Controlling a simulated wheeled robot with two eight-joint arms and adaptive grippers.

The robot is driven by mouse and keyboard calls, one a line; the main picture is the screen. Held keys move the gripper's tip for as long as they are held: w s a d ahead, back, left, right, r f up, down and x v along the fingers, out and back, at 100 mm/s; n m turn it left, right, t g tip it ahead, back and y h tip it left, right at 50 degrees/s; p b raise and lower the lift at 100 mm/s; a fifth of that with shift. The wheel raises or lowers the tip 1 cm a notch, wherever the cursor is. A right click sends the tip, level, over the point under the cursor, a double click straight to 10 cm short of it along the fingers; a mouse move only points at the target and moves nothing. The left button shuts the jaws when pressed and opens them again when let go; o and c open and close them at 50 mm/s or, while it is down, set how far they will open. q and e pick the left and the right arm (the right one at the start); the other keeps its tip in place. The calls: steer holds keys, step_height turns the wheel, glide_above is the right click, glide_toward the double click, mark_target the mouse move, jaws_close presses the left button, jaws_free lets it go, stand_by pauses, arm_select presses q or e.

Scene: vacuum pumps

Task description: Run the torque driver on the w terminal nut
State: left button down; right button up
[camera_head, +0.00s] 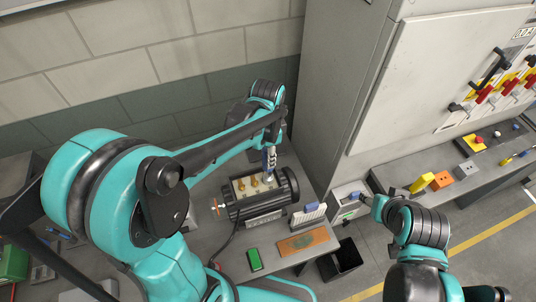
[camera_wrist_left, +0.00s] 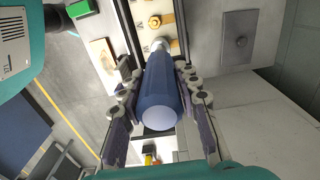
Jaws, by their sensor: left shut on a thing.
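A dark pump motor (camera_head: 285,190) lies on the bench with its terminal box open. Brass terminals (camera_head: 254,181) stand in the pale box, and they also show at the top of the left wrist view (camera_wrist_left: 154,21). My left gripper (camera_head: 269,158) is above the box's right end. In the left wrist view my left gripper (camera_wrist_left: 160,100) is shut on the blue torque driver (camera_wrist_left: 160,95), its fingers on both sides of it. The driver's silver tip (camera_wrist_left: 159,45) points at the terminal row and hides the spot beneath it, so contact cannot be told.
A green box (camera_head: 255,260), a brown board (camera_head: 303,242) and a white rack (camera_head: 309,215) are on the bench front. A black bin (camera_head: 341,260) is beyond its right edge. A grey cabinet (camera_head: 345,80) stands behind right. My right arm is at lower right.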

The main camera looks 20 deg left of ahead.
arm_select(q)
steer(key=shift+r, duration=0.15)
steer(key=shift+r+p, duration=2.15)
steer(key=shift+r, duration=0.75)
